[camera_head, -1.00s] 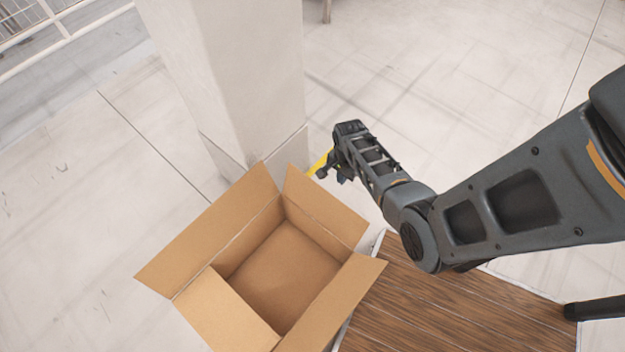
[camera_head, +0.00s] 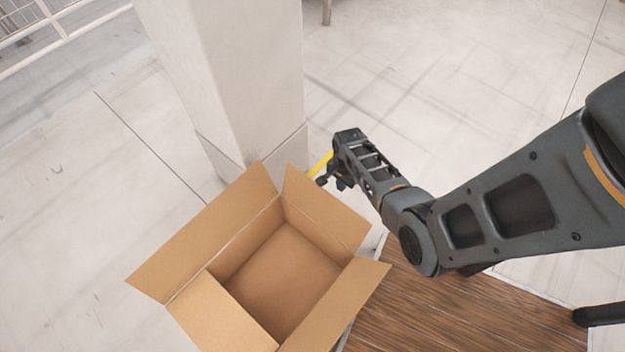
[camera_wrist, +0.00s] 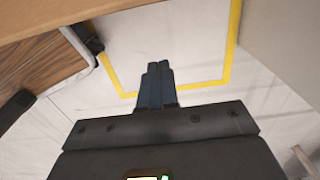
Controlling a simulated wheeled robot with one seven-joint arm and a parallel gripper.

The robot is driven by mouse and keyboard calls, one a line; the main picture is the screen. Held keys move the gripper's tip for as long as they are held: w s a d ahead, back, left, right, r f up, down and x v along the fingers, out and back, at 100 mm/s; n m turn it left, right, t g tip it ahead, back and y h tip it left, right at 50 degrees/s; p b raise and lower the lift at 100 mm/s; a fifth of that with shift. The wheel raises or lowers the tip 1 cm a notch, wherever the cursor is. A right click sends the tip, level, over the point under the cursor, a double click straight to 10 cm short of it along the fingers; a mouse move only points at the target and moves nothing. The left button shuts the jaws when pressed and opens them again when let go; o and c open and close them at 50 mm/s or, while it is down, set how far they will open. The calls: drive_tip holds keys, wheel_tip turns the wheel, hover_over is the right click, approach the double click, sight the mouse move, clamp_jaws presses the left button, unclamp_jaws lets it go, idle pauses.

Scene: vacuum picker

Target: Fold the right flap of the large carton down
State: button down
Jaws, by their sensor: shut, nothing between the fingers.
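The large carton (camera_head: 285,275) stands open and empty in the head view, with its flaps spread outward. One flap (camera_head: 325,210) rises at its upper right, nearest my gripper. A long flap (camera_head: 340,305) runs along its lower right side. Two more flaps lie at its upper left and lower left.
A wooden-topped surface (camera_head: 450,310) lies right of the carton, under my arm; it also shows in the wrist view (camera_wrist: 40,65). A pale pillar (camera_head: 245,80) stands just behind the carton. A yellow line (camera_wrist: 180,88) marks the floor. Open floor lies upper right.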

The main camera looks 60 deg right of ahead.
sight(320, 211)
drive_tip(key=shift+a, duration=0.1)
idle(0.4)
drive_tip(key=shift+w+a+f+p, duration=0.1)
drive_tip(key=shift+w+a+p, duration=0.1)
drive_tip(key=shift+a, duration=0.25)
drive_tip(key=shift+w+a+p, duration=0.1)
drive_tip(key=shift+a+p, duration=0.05)
drive_tip(key=shift+a, duration=0.3)
drive_tip(key=shift+w+a+r+p, duration=0.35)
drive_tip(key=shift+a+p, duration=0.25)
drive_tip(key=shift+a, duration=0.75)
drive_tip(key=shift+w+a+r+p, duration=0.3)
drive_tip(key=shift+a+p, duration=0.35)
drive_tip(key=shift+a, duration=0.7)
drive_tip(key=shift+w+a+r+p, duration=0.35)
drive_tip(key=shift+a+p, duration=0.25)
drive_tip(key=shift+a, duration=0.95)
